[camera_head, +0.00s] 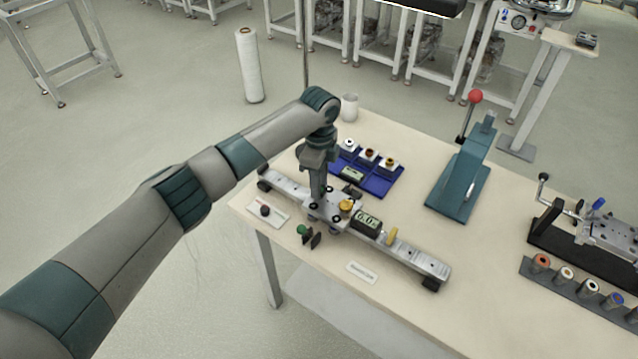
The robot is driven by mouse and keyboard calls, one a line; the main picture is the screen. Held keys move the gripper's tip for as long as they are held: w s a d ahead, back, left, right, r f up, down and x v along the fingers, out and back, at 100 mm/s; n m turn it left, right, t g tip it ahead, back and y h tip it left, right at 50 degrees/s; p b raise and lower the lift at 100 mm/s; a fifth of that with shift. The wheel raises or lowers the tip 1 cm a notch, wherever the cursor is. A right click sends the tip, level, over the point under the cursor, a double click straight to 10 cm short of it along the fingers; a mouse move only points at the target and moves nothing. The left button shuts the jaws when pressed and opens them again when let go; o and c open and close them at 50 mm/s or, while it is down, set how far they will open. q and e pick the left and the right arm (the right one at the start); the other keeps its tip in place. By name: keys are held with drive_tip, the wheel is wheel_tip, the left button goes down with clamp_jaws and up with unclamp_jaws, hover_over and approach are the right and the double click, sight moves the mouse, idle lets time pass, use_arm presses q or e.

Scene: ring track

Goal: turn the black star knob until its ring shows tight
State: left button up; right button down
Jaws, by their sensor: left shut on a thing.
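A metal rail (420,262) lies across the near part of the table, with a carriage plate (331,212) on it. My left gripper (318,196) points straight down over the carriage's left part, its fingers shut on what seems to be the black star knob. The fingers hide the knob, and I cannot make out its ring. My right gripper is not in view.
Close behind the carriage is a blue tray (380,185) with small parts. A green knob (302,230) and a white card (268,213) lie in front. A teal press (462,180) with a red ball handle stands to the right. Bare table lies between rail and press.

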use_arm(q)
drive_tip(key=shift+w+d+r+m, duration=0.1)
drive_tip(key=shift+r+m, duration=0.1)
drive_tip(key=shift+m, duration=0.45)
drive_tip(key=shift+w+d+r+m, duration=0.1)
drive_tip(key=shift+r+m, duration=0.05)
drive_tip(key=shift+m, duration=0.5)
drive_tip(key=o, duration=1.1)
drive_tip(key=shift+c, duration=0.2)
drive_tip(key=shift+s, duration=0.2)
drive_tip(key=shift+a+f, duration=0.1)
drive_tip(key=shift+f, duration=0.05)
drive_tip(key=shift+b, duration=0.3)
wheel_tip(320, 180, up, 18)
drive_tip(key=b, duration=0.4)
drive_tip(key=shift+f+b, duration=0.2)
drive_tip(key=shift+b, duration=0.1)
